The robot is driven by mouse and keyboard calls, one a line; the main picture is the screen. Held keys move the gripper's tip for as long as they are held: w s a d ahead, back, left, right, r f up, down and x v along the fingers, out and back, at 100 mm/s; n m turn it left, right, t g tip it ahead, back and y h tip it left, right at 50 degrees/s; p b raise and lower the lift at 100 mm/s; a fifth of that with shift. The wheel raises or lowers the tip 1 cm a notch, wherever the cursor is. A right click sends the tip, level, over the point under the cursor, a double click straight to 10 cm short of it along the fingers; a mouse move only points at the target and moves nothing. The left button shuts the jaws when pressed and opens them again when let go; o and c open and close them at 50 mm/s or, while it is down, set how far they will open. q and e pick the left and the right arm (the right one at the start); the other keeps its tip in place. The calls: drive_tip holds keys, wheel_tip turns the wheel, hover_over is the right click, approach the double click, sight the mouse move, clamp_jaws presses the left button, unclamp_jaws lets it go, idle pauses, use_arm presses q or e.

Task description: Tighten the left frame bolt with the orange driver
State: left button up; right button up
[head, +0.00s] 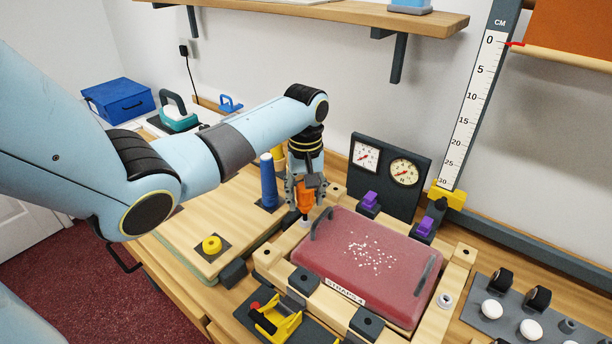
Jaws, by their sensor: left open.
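Whether the fingers touch the handle cannot be told. A pale round bolt (446,300) shows at the frame's right side. My right gripper is not in view.
A red lidded case (345,285) with a "STRAPS 4" label lies inside the frame. A blue upright cylinder (268,180) stands close left of my left gripper. A gauge panel (387,205) stands behind. A yellow-handled clamp (283,322) is at the front.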

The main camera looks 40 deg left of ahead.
use_arm(q)
clamp_jaws()
drive_tip(key=m, duration=0.4)
drive_tip(key=shift+d, duration=0.1)
drive_tip(key=m, duration=1.1)
drive_tip(key=shift+s+d, duration=0.1)
drive_tip(key=shift+d, duration=0.1)
unclamp_jaws()
